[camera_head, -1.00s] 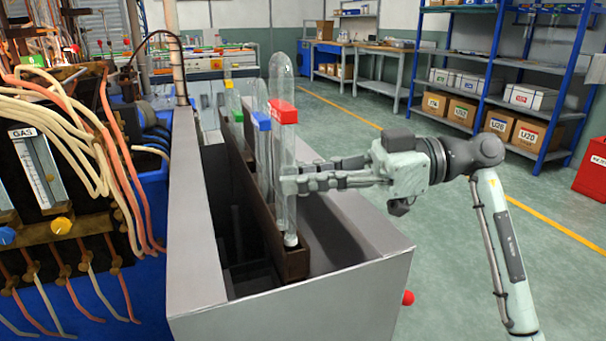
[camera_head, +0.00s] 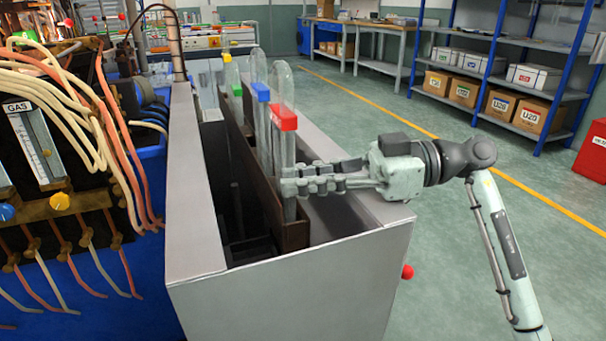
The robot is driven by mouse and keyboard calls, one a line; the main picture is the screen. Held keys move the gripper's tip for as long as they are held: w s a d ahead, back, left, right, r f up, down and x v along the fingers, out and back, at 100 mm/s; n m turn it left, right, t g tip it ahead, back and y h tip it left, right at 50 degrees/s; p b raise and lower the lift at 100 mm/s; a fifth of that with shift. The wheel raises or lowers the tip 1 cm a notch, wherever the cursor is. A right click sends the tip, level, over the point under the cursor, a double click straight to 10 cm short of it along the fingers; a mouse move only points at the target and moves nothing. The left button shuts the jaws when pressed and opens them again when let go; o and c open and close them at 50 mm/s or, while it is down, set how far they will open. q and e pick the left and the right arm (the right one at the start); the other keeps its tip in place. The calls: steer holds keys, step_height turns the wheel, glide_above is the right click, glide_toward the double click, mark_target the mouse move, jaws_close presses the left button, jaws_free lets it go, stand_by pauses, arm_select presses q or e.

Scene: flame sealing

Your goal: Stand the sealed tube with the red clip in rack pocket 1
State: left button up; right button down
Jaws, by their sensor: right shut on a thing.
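The sealed tube (camera_head: 286,148) with the red clip (camera_head: 284,117) stands upright at the near end of the brown rack (camera_head: 294,236) inside the grey metal box. Its lower end is down in the rack's near pocket, where the rack wall hides it. My right gripper (camera_head: 290,183) comes in from the right and is shut on the tube below the red clip, just above the rack. My left gripper does not show.
Tubes with a blue clip (camera_head: 260,92), a green clip (camera_head: 237,90) and a yellow clip (camera_head: 227,58) stand in a row behind. The grey box (camera_head: 290,280) has high walls around the rack. The gas panel (camera_head: 40,145) with hoses is at left. Floor at right is clear.

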stand_by(0.4)
steer(key=c, duration=1.4)
jaws_free()
steer(key=shift+c, duration=0.2)
steer(key=d+r, duration=0.1)
steer(key=d, duration=1.1)
steer(key=shift+r, duration=0.2)
steer(key=shift+s, duration=0.1)
